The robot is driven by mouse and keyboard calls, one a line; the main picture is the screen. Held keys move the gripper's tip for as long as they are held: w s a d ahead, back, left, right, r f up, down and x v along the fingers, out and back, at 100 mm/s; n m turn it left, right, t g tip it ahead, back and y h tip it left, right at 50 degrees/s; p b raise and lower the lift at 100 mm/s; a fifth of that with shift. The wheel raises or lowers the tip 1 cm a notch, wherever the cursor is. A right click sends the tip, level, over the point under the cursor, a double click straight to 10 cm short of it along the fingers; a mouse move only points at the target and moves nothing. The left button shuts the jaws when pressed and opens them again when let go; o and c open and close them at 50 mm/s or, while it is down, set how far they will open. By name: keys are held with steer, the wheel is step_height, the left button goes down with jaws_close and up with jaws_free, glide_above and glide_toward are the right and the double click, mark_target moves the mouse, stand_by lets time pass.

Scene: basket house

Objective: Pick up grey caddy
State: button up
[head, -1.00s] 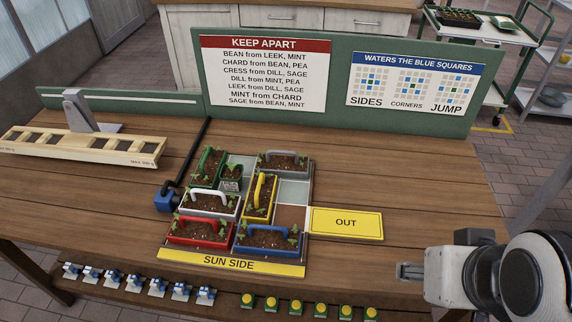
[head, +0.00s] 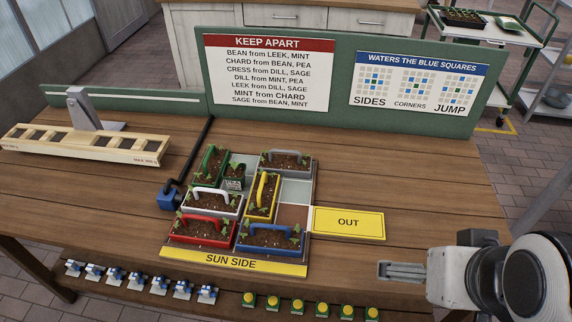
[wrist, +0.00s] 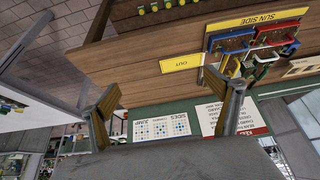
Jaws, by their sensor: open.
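The grey caddy (head: 286,168) stands at the back right of the planter grid, upright, with soil, seedlings and a grey handle. A paler, whitish-grey caddy (head: 213,207) stands at the left between the green (head: 210,166) and red (head: 200,233) caddies. A yellow caddy (head: 263,197) is in the middle and a blue caddy (head: 269,240) at the front right. My gripper (head: 384,271) is at the lower right, well apart from all caddies. In the wrist view my gripper (wrist: 168,105) shows two spread fingers with nothing between them; the grey caddy is hard to pick out there.
The yellow OUT plate (head: 348,223) lies right of the grid, beside a bare square. A green sign board (head: 340,85) rises behind. A wooden balance (head: 85,144) is at the left.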

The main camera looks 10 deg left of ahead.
steer(key=w, duration=0.1)
glide_above(286, 151)
steer(key=s, duration=0.3)
step_height(286, 151, down, 17)
steer(key=shift+x, duration=1.3)
